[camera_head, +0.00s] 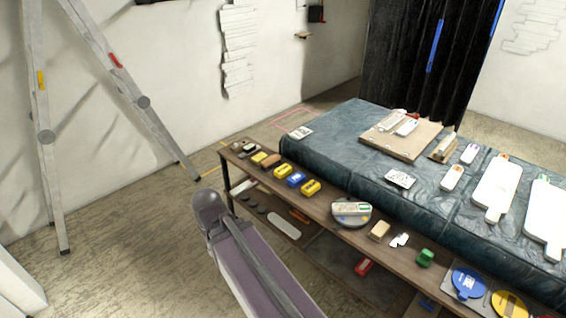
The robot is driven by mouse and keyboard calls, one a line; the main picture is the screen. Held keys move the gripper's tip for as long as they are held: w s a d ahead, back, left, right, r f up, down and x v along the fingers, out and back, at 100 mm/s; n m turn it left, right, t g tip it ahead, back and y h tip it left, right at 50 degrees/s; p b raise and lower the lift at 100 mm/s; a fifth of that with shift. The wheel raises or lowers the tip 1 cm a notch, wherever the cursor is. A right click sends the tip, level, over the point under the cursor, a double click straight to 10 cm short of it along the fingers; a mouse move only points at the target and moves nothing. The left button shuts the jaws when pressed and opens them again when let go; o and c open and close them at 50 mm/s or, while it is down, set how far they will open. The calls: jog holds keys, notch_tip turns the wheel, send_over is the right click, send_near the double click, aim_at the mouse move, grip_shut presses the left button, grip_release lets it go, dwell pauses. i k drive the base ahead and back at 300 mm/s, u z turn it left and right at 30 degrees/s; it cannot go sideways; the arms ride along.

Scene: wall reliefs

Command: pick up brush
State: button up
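No item can be told for sure as the brush at this size. Small block-like items stand in a row on the long wooden shelf (335,221). Among them are a brown block (271,161), yellow-and-dark blocks (311,188), a blue block (296,179) and a tan block (379,230). Small dark and pale items (240,147) lie at the shelf's far left end. Part of my arm rises at the lower middle, in front of the shelf. My gripper is not in view.
A padded blue-green bench (335,145) behind the shelf bears a board (402,138) and white paddle-shaped pieces (497,187). A green block (425,257) and round discs (468,283) are toward the right. A stepladder (120,85) stands left.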

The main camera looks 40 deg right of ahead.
aim_at(272, 162)
jog(key=z, duration=0.85)
